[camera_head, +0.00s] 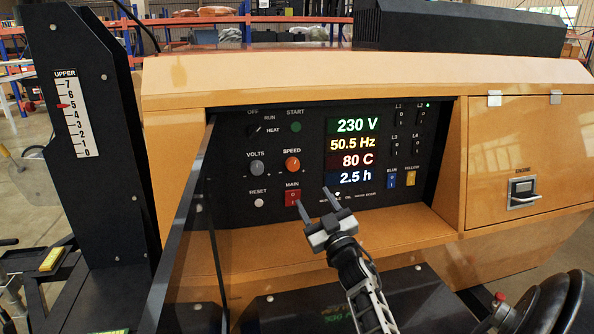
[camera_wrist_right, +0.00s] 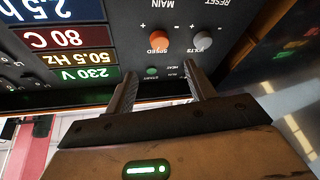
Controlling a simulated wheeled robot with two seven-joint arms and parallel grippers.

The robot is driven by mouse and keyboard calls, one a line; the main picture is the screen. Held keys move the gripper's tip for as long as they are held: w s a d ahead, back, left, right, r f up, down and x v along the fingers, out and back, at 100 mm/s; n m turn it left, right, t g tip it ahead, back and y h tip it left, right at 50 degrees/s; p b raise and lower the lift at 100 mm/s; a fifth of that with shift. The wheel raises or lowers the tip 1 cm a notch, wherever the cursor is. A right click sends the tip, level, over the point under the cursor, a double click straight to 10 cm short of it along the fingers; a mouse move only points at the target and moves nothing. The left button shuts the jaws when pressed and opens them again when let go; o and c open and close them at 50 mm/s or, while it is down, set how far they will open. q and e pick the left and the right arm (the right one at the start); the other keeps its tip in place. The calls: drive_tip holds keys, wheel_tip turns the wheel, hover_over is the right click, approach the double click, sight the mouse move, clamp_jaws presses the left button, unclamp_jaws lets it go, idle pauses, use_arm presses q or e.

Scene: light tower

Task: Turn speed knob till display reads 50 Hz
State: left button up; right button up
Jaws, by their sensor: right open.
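The orange speed knob (camera_head: 292,164) sits on the black control panel under the label SPEED, left of the display. The frequency line of the display (camera_head: 353,145) reads 50.5 Hz in yellow. My right gripper (camera_head: 314,202) is open and empty, below and to the right of the knob in the head view. In the right wrist view the picture is upside down; the orange knob (camera_wrist_right: 158,40) lies just beyond my open fingertips (camera_wrist_right: 161,76), roughly in line with the gap between them, and looks untouched. My left gripper is not in view.
The grey volts knob (camera_head: 257,167) is left of the speed knob. The red main switch (camera_head: 292,197) is below it, close to a right fingertip. An open dark door (camera_head: 180,240) stands at the panel's left. The orange housing (camera_head: 350,236) forms a ledge below.

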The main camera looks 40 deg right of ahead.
sight(294, 166)
drive_tip(key=x, duration=1.1)
drive_tip(key=shift+r, duration=0.1)
